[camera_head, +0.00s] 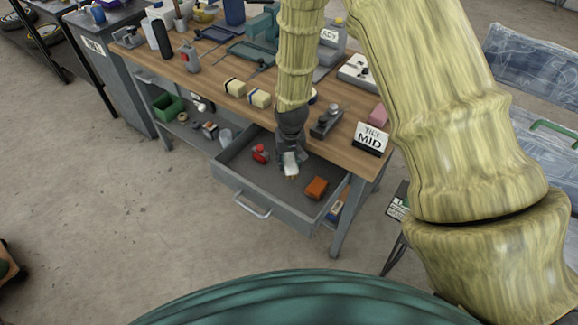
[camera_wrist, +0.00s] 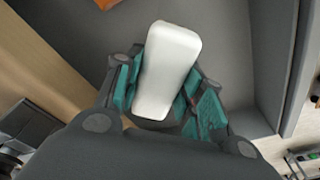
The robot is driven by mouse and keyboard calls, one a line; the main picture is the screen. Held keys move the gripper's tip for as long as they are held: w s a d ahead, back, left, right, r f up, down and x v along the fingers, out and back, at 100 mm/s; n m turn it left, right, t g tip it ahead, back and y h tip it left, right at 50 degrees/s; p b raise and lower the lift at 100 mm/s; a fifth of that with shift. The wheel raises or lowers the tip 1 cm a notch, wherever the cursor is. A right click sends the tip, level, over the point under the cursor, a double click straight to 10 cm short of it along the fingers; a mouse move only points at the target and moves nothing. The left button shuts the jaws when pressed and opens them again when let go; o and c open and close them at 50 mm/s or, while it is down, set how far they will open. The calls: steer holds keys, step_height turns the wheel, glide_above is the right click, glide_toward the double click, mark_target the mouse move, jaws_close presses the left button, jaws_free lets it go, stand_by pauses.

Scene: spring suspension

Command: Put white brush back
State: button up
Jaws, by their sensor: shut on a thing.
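My gripper (camera_head: 289,156) is shut on the white brush (camera_head: 290,167), which hangs below it over the open grey drawer (camera_head: 247,184). In the wrist view the brush's smooth white body (camera_wrist: 168,70) sits between the teal finger pads of my gripper (camera_wrist: 165,92). Its lower end shows a little tan in the head view. Whether the brush touches the drawer floor (camera_wrist: 222,50) I cannot tell.
In the drawer, a red item (camera_head: 260,153) lies at the left and an orange block (camera_head: 316,187) at the right, with bare floor between.

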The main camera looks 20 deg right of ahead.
steer(key=shift+s, duration=0.15)
steer(key=shift+w+f, duration=0.2)
steer(key=shift+f, duration=0.35)
steer(key=shift+w+f, duration=0.15)
steer(key=shift+f, duration=0.35)
step_height(320, 180, down, 2)
steer(key=shift+s+f+p, duration=0.15)
steer(key=shift+f+p, duration=0.05)
steer(key=shift+p, duration=0.2)
steer(key=shift+f, duration=0.3)
steer(key=shift+c, duration=0.4)
steer(key=o, duration=1)
steer(key=shift+r, duration=0.15)
